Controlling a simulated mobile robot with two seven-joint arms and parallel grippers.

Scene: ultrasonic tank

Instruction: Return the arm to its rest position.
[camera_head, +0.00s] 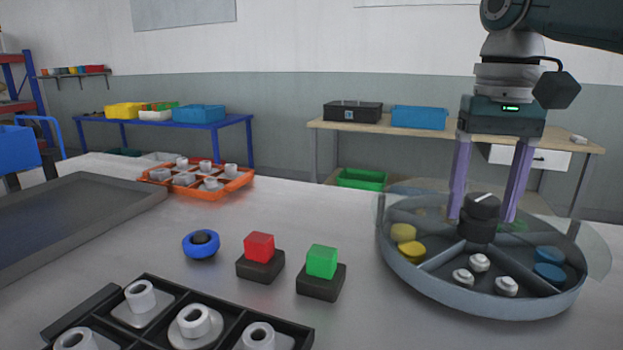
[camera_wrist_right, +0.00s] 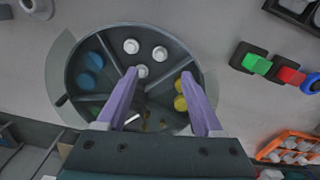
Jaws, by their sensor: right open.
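My right gripper (camera_head: 482,220) comes down from the upper right in the head view, its two purple fingers spread and pointing down over the round grey divided tray (camera_head: 480,304). In that view the fingers stand either side of the black knob (camera_head: 479,216) at the tray's middle; I cannot tell whether they touch it. The spread fingers also show in the right wrist view (camera_wrist_right: 160,72), with nothing clearly held. The tray holds yellow pieces (camera_head: 411,250), white pieces (camera_head: 479,262) and blue pieces (camera_head: 550,273) in separate compartments. My left gripper is not in view.
A clear cover (camera_head: 597,250) sticks out past the tray. Red (camera_head: 259,247) and green (camera_head: 321,261) buttons and a blue ring (camera_head: 201,244) stand to the left. A black rack (camera_head: 215,305), an orange rack (camera_head: 236,184) and a grey basin (camera_head: 110,190) are also near.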

